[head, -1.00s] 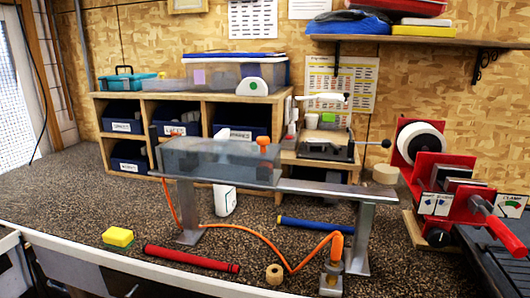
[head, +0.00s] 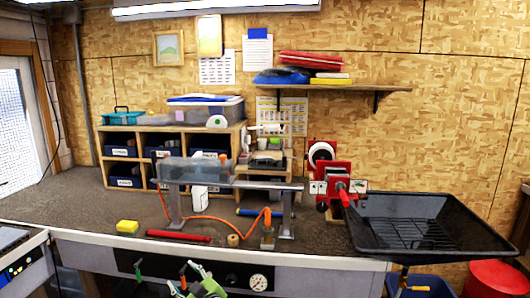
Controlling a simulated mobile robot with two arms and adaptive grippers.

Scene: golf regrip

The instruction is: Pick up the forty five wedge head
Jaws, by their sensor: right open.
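I cannot make out a forty five wedge head anywhere in the head view; any club head there is too small or hidden to tell. My right gripper (head: 188,279) shows at the bottom edge, in front of the workbench (head: 85,215), below its top. It looks open, with nothing visible between its fingers. My left gripper is not in view.
A black tray (head: 410,225) stands at the right. The bench's left part is clear.

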